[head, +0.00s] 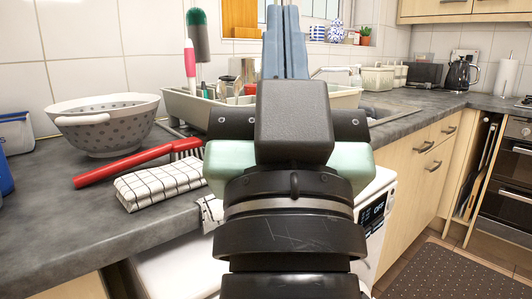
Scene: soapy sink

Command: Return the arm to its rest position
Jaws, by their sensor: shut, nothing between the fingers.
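My arm rises from the bottom middle of the head view, with its black wrist in front of the counter. My gripper (284,15) points up and away. Its long blue-grey fingers are together with nothing between them. The gripper stands in front of the sink area and hides part of it.
A grey colander (108,132), a red-handled brush (130,163) and a folded checked cloth (160,184) lie on the counter (60,205) at left. A pale basin (190,108) stands behind my wrist. A kettle (461,75) is back right.

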